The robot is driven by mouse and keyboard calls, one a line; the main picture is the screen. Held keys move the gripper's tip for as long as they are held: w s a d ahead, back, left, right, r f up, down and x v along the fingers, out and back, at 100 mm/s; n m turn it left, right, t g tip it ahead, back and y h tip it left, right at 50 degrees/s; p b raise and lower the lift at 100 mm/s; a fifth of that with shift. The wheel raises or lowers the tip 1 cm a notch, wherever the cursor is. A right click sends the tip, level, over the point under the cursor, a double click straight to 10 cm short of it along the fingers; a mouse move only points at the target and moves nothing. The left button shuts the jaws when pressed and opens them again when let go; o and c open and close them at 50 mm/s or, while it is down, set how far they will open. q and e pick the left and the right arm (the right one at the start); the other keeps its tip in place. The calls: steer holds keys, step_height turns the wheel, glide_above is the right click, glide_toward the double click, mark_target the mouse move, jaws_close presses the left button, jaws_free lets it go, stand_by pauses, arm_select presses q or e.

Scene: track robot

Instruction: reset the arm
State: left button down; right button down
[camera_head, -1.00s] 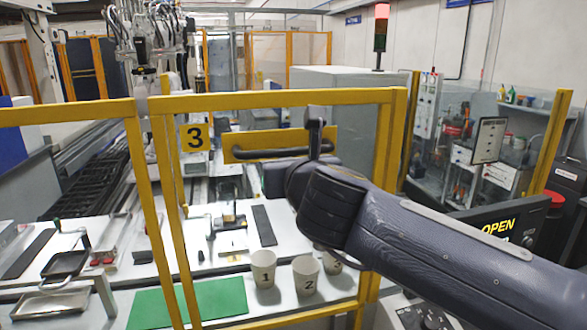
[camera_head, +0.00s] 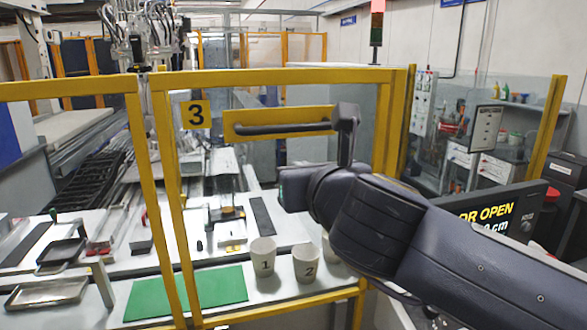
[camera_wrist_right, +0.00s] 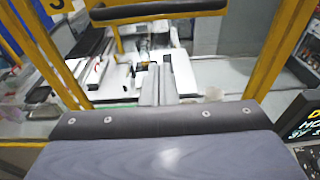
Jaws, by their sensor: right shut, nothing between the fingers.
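My right arm (camera_head: 380,222) comes in from the right in the head view, in front of the yellow-framed door. Its wrist end (camera_head: 296,188) is just below the door's black handle (camera_head: 283,128); I cannot tell how far apart they are. The fingers are not clear there. In the right wrist view my right gripper (camera_wrist_right: 157,85) shows as two grey fingers side by side, shut and empty. The handle also shows in that view (camera_wrist_right: 158,12), above the fingers. My left gripper is in neither view.
The yellow frame (camera_head: 262,77) carries a number 3 plate (camera_head: 196,115). Behind it are a white bench with a green mat (camera_head: 185,295), numbered cups (camera_head: 263,256) and metal trays (camera_head: 46,292). A screen (camera_head: 498,214) at the right partly reads "OR OPEN".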

steer(key=s+d+f+n+t+y, duration=0.1)
steer(key=s+d+n+y, duration=0.25)
steer(key=d+n, duration=0.7)
steer(key=s+d+f+n+g+h, duration=0.1)
steer(key=s+d+f+n+g, duration=0.2)
steer(key=s+f+n, duration=0.3)
steer(key=s+d+f+n+g+h, duration=0.2)
steer(key=s+f+n, duration=0.5)
steer(key=f, duration=0.8)
steer(key=s+d+f+n+g+h, duration=0.1)
steer(key=s+d+f+n+g, duration=0.4)
steer(key=f, duration=0.6)
steer(key=shift+s+f+n+g, duration=0.15)
steer(key=shift+s+n+g, duration=0.25)
steer(key=shift+s+n, duration=0.6)
steer(key=shift+w+h, duration=0.1)
steer(key=shift+h, duration=0.15)
